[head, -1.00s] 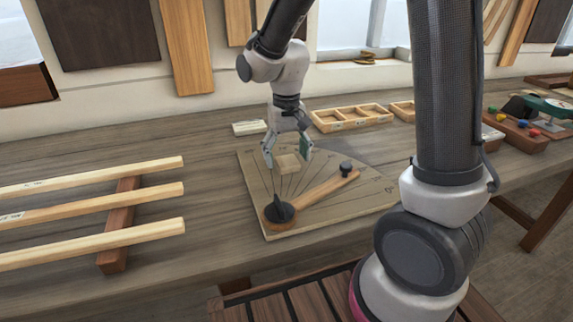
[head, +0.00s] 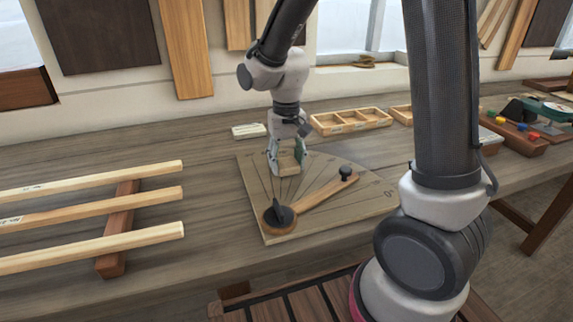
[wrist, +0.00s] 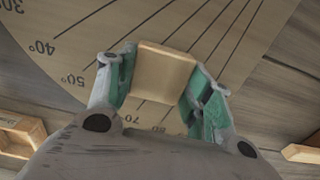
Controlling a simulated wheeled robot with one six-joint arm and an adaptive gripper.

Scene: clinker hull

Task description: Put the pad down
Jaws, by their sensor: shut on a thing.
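The pad, a pale wooden block (head: 288,163), is between the fingers of my gripper (head: 287,168) over the angle board (head: 262,222). In the wrist view the pad (wrist: 161,72) fills the space between the green-lined fingertips of my gripper (wrist: 158,88), which is shut on it. I cannot tell whether the pad touches the board. The board carries fanned dark lines and degree marks. Its wooden pointer arm (head: 322,194) has a dark knob near each end and lies to the right and front of my gripper, apart from it.
Pale wooden strips (head: 95,215) rest on a reddish support (head: 115,248) at the left. A compartmented wooden tray (head: 350,120) and a small pale block (head: 248,131) stand behind the board. The bench between strips and board is clear.

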